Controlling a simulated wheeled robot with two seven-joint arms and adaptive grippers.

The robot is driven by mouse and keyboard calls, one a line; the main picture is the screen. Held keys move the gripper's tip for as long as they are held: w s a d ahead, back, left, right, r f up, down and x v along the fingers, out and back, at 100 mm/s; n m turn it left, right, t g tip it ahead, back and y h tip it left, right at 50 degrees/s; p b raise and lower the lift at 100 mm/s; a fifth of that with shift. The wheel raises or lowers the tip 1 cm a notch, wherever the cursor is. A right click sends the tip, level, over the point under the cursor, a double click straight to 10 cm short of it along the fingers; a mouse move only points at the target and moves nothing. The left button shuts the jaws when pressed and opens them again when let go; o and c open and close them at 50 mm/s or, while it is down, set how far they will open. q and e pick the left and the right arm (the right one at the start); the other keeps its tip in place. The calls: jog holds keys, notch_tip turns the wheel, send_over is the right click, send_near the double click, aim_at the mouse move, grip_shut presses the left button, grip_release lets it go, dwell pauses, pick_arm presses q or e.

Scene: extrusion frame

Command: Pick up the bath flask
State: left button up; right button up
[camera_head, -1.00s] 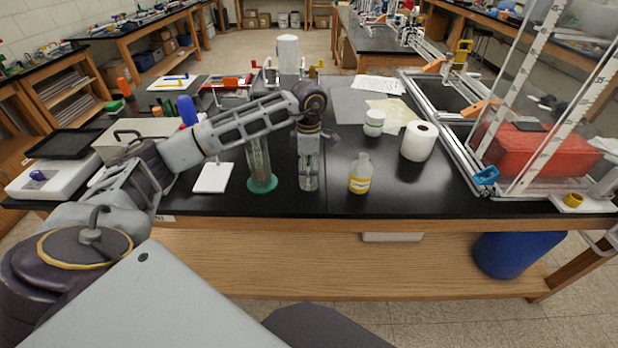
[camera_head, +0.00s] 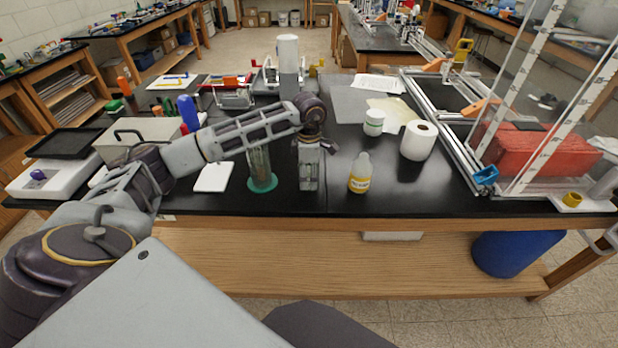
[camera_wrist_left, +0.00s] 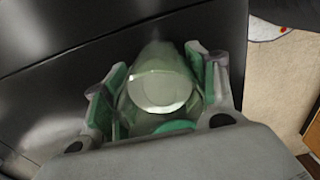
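The bath flask, a clear glass vessel (camera_wrist_left: 158,92), shows in the left wrist view as a pale greenish shape between my fingers. My left gripper (camera_head: 308,184) points down over it near the bench's front edge, and hides most of it in the head view. In the left wrist view the gripper (camera_wrist_left: 160,85) has its green-padded fingers spread on either side of the flask. Whether either pad touches the glass is hard to tell. My right gripper is out of view.
A tall cylinder with a green base (camera_head: 262,184) stands close left of the gripper. A yellow-labelled bottle (camera_head: 360,174) stands to its right. A white jar (camera_head: 374,122) and a paper roll (camera_head: 418,140) are farther right. A white pad (camera_head: 213,177) lies left on the black bench.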

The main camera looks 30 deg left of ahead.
pick_arm(q)
jog(key=c, duration=0.6)
jog(key=shift+o, duration=0.2)
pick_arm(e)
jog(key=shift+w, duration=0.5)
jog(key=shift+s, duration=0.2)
